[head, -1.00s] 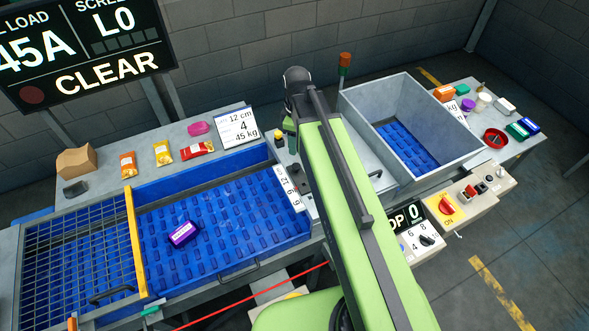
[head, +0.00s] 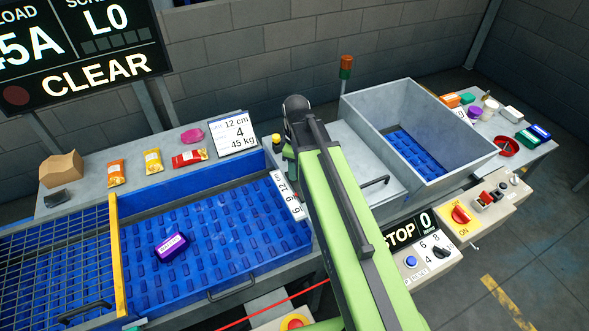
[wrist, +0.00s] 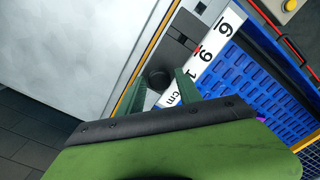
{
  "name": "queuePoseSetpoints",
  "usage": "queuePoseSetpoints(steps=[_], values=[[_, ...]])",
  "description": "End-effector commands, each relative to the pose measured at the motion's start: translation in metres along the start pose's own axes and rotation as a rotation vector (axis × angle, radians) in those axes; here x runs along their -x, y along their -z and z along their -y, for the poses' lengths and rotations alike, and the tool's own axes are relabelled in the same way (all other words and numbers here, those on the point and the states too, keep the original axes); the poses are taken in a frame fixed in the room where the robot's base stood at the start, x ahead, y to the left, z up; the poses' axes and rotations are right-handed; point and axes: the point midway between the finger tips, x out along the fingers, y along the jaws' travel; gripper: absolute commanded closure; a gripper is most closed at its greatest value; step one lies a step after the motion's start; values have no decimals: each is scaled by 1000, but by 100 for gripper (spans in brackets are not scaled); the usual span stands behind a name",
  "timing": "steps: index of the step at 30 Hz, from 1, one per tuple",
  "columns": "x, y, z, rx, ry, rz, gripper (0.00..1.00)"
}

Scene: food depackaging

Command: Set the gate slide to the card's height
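The card (head: 232,134) stands behind the blue belt and reads 12 cm, 4, 45 kg. The gate slide's white scale (head: 287,195) lies at the right end of the belt. In the wrist view the scale (wrist: 204,62) shows 6, 9 and a partly hidden number with cm; a small red mark is by the 9. A dark round knob (wrist: 158,78) is beside the scale. My gripper (wrist: 160,84) has its green fingers apart, one on either side of the knob; I see no clear grip. In the head view my arm hides the fingers.
A purple pack (head: 172,246) lies on the blue belt (head: 220,220), left of the scale. A yellow bar (head: 117,255) and mesh are further left. A grey hopper (head: 375,115) and a control panel (head: 440,250) are to the right. Several packs lie behind the belt.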

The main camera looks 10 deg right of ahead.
Motion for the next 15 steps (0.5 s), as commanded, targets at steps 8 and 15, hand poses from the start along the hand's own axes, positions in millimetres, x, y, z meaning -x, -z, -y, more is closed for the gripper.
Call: queuePoseSetpoints(steps=[8, 15], values=[[0, 0, 0, 1, 0, 0, 96], [0, 1, 1, 1, 1, 0, 100]])
